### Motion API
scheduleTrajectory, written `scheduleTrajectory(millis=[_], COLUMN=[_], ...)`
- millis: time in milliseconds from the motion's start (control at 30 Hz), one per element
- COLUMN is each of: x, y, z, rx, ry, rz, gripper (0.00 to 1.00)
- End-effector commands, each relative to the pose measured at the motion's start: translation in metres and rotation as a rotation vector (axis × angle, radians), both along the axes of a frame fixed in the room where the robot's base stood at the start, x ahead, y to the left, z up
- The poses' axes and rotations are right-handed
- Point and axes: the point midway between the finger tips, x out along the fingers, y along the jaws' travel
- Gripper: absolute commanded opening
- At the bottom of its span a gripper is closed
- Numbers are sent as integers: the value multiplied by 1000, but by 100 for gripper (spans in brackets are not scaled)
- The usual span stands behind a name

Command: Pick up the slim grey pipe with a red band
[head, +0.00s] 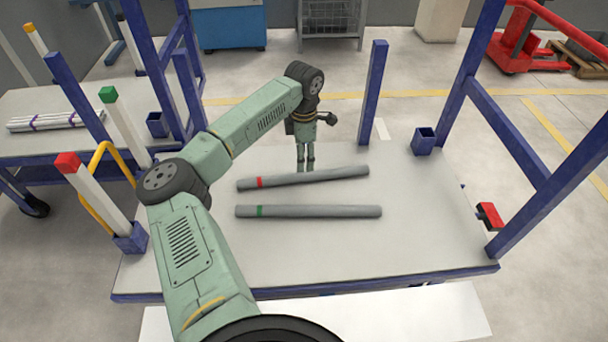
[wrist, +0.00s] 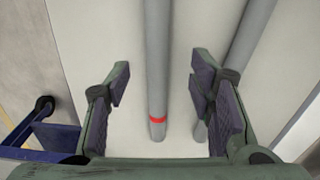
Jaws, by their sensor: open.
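The slim grey pipe with a red band (head: 320,176) lies on the grey table top, slightly tilted across the picture, with its band near the left end. In the wrist view this pipe (wrist: 157,60) runs between the two open fingers, with the red band near the fingertips' level. My gripper (head: 306,168) points down at the pipe's far side in the head view. In the wrist view my gripper (wrist: 160,95) is open and empty, the pipe apart from both fingers. Whether the fingertips reach down beside the pipe cannot be told.
A grey pipe with a green band (head: 320,211) lies nearer on the same table (head: 420,240); in the wrist view a second pipe (wrist: 243,50) passes behind the right finger. Blue posts (head: 375,95) stand at the table's edges. A side table holds a bundle of thin pipes (head: 45,121).

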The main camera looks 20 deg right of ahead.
Motion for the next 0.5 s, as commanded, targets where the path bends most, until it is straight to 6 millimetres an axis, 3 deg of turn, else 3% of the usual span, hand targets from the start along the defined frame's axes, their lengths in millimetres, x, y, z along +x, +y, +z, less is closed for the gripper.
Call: scheduleTrajectory(millis=[100,333,500], x=[-1,0,2], y=[-1,-2,-3], z=[-18,-36,-62], rx=[-5,-7,-7], ry=[3,3,5], rz=[0,1,1], gripper=[49,49,49])
